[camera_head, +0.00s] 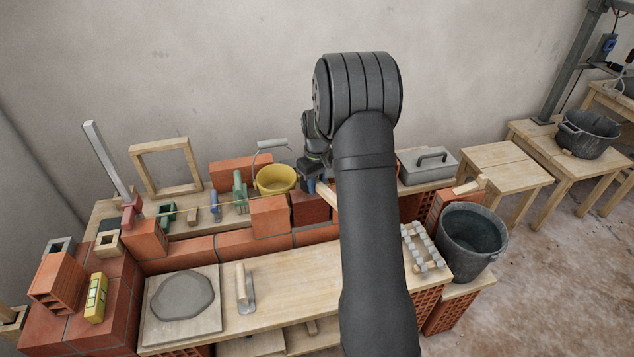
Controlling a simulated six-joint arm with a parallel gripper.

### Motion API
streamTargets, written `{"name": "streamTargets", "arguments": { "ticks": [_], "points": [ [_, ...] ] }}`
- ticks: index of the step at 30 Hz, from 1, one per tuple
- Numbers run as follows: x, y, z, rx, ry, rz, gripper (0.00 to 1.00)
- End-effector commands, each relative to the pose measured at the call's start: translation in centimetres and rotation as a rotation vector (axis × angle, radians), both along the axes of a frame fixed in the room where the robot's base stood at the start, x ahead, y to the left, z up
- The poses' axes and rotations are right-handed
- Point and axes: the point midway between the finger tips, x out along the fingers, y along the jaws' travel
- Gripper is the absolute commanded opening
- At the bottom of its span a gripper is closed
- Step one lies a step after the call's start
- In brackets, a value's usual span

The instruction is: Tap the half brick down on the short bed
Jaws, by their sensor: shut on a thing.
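My gripper (312,184) is low over the brickwork at the middle of the bench, partly hidden by my own arm. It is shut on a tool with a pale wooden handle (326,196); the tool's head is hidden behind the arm. A short brick (270,216) stands on the low brick course (238,243) just left of the gripper. Another brick (309,208) sits just below the gripper, partly covered by the arm. A further short brick (145,240) stands at the left end. I cannot tell which one is the half brick.
A yellow bucket (275,180) stands behind the bricks. A mortar board (155,329) and trowel (245,291) lie on the front plank (300,283). A black bucket (468,243) stands at right, and a grey lidded box (427,166) behind it. A wooden frame (141,160) stands back left.

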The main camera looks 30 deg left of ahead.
Motion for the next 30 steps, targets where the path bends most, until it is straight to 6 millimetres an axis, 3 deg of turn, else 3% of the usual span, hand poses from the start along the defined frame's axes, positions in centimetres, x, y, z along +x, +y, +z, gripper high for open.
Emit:
{"name": "streamTargets", "arguments": {
  "ticks": [8, 21, 30],
  "points": [
    [0.0, 0.0, -2.5, -0.001, 0.001, 0.000, 0.00],
    [0.0, 0.0, 0.4, 0.001, -0.001, 0.000, 0.00],
    [0.0, 0.0, 0.5, 0.000, 0.000, 0.000, 0.00]
  ]
}}
